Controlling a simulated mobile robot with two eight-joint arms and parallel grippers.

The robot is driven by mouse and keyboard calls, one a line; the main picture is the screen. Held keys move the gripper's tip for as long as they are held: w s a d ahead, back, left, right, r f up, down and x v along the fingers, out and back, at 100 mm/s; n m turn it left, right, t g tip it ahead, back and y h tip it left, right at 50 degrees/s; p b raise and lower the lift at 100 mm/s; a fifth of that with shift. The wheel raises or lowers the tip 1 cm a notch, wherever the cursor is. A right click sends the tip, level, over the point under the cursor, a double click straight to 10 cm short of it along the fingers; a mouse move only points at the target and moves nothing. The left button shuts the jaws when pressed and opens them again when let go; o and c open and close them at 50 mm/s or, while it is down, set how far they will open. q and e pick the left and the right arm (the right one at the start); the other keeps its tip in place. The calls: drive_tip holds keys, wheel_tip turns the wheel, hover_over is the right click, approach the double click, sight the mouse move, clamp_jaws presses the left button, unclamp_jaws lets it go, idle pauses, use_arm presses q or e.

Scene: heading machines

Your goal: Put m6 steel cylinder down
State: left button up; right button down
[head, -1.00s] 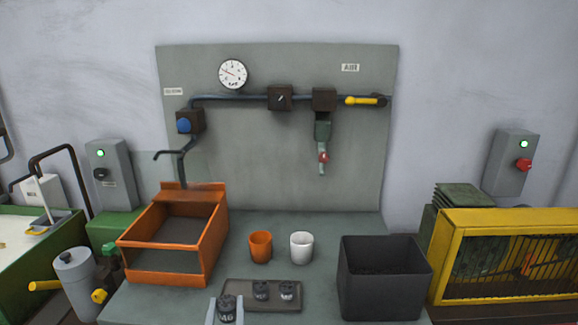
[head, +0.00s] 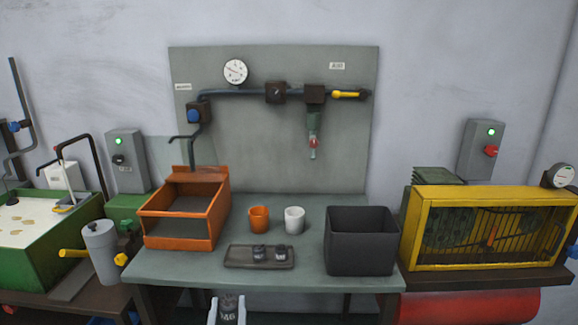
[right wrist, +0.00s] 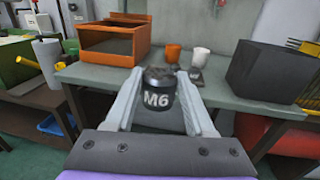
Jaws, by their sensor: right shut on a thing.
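My right gripper (head: 228,310) is low in the head view, in front of the table's near edge. It is shut on the m6 steel cylinder (right wrist: 158,98), a dark grey cylinder with a white M6 label, held upright between the fingers in the right wrist view. In the head view only part of the cylinder (head: 228,305) shows at the bottom edge. A dark grey tray (head: 232,257) lies on the table, with two similar small cylinders (head: 259,252) (head: 281,253) on its middle and right. The tray's left part is bare. My left gripper is not in view.
The grey-green table (head: 180,268) also holds an orange open bin (head: 182,243) at left, an orange cup (head: 258,219), a white cup (head: 294,220) and a black box (head: 360,245) at right. A yellow-framed cage (head: 490,265) stands further right. Clear table lies left of the tray.

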drive_tip(key=w+d+f+m+h, duration=0.25)
drive_tip(key=d+f, duration=0.25)
drive_tip(key=d, duration=0.5)
drive_tip(key=w+d+f+m+h, duration=0.1)
drive_tip(key=w+d+f+h, duration=0.3)
drive_tip(key=d, duration=0.6)
drive_tip(key=w+d+f+m+h, duration=0.1)
drive_tip(key=w+d+f, duration=0.1)
drive_tip(key=d+f, duration=0.6)
wheel_tip(320, 180, up, 14)
drive_tip(key=d+p, duration=0.1)
drive_tip(key=p, duration=1.1)
drive_tip(key=shift+d+r+g, duration=0.15)
drive_tip(key=shift+d+g, duration=0.15)
drive_tip(key=shift+d, duration=0.1)
